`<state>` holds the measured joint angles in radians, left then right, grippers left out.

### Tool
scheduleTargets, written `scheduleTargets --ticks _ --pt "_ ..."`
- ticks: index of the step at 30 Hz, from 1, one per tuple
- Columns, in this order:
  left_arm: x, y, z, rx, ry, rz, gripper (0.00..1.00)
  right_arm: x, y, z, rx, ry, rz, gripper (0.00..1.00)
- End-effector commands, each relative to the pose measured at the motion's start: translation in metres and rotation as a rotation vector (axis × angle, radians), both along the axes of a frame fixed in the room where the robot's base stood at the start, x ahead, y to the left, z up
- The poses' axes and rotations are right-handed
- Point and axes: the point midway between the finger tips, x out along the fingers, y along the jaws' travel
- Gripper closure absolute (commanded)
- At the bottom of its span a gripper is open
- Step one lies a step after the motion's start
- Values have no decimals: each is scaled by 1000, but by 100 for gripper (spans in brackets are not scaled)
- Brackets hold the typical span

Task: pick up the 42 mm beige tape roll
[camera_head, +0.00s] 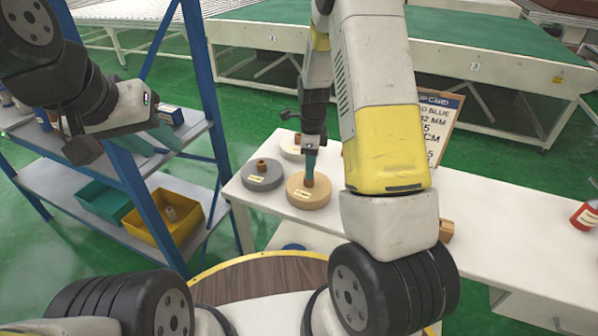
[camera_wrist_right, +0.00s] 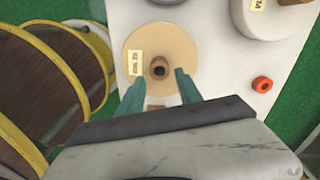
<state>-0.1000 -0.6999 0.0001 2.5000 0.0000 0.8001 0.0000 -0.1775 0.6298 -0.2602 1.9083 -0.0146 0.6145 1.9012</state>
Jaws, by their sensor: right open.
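The beige tape roll (camera_head: 309,198) lies flat on the white table, with a brown core standing up at its middle and a pale label on top. It also shows in the right wrist view (camera_wrist_right: 180,52), where the label is too small to read surely. My right gripper (camera_head: 310,165) is above the beige roll, fingers pointing down near the core. In the right wrist view its two teal fingers (camera_wrist_right: 182,82) are apart, with the core beyond and between their tips. My left gripper (camera_head: 75,140) is at the upper left, far from the rolls; its jaws are unclear.
A grey roll (camera_head: 262,182) lies close left of the beige one, and a whitish roll (camera_head: 292,153) behind. An orange ring (camera_wrist_right: 262,84) is on the table (camera_head: 500,185). A blue-framed shelf (camera_head: 50,180) holds bins. A sign (camera_head: 440,115) stands behind my right arm.

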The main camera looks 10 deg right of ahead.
Motion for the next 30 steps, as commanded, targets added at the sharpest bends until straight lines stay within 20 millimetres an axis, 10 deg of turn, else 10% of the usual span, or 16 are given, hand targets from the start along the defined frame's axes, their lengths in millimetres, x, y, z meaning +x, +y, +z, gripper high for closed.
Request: scheduleTargets --ticks 9,19,25,30 --pt "0 0 0 0 0 0 64 -4 3 -44 0 2 2 58" --pt "0 0 0 0 0 0 64 -4 3 -51 1 0 3 58" --pt "0 0 0 0 0 0 64 -4 3 -51 1 0 3 97" --pt "0 0 0 0 0 0 64 -4 3 -51 1 1 3 100"
